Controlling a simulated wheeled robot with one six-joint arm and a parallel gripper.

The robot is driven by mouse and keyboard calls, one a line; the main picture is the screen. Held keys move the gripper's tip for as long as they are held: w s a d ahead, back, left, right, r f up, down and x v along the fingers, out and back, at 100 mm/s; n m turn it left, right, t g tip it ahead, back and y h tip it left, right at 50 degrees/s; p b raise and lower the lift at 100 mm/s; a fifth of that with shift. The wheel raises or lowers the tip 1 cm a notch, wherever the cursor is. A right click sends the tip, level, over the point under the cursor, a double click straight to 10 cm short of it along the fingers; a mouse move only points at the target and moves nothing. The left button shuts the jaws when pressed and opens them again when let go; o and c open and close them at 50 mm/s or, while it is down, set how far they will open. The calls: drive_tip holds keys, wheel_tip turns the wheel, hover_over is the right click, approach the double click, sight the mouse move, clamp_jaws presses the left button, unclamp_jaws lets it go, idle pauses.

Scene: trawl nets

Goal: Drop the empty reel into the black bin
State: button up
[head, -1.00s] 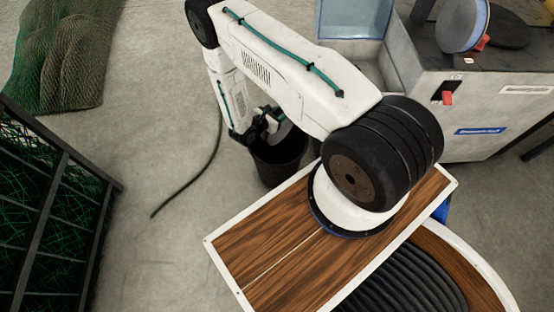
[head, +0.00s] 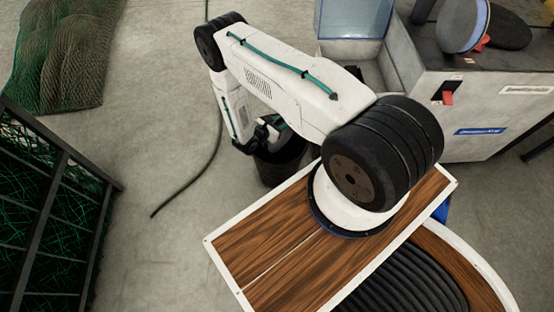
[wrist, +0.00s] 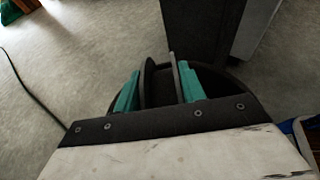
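The black bin (head: 280,172) stands on the floor beyond the wooden deck in the head view. In the wrist view its dark rim (wrist: 238,88) curves behind my gripper. My gripper (wrist: 160,88) has teal fingers, one on each side of the dark empty reel (wrist: 148,78). The reel's thin flanges stand upright between the fingers, and the gripper appears shut on it. The reel is over the bin's opening; how deep it sits cannot be told. In the head view my gripper (head: 272,132) is at the bin's mouth, partly hidden by my arm, and the reel is hardly visible.
A grey machine (head: 480,105) with a red switch stands at the right, behind the bin. A dark metal cage with green netting (head: 55,215) is at the left. A net pile (head: 65,55) lies at the upper left. A dark hose (head: 190,180) lies on open floor.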

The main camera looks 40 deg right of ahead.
drive_tip(key=o, duration=0.4)
drive_tip(key=shift+c, duration=0.2)
drive_tip(key=v, duration=0.7)
drive_tip(key=shift+a, duration=0.35)
drive_tip(key=shift+s+r, duration=0.15)
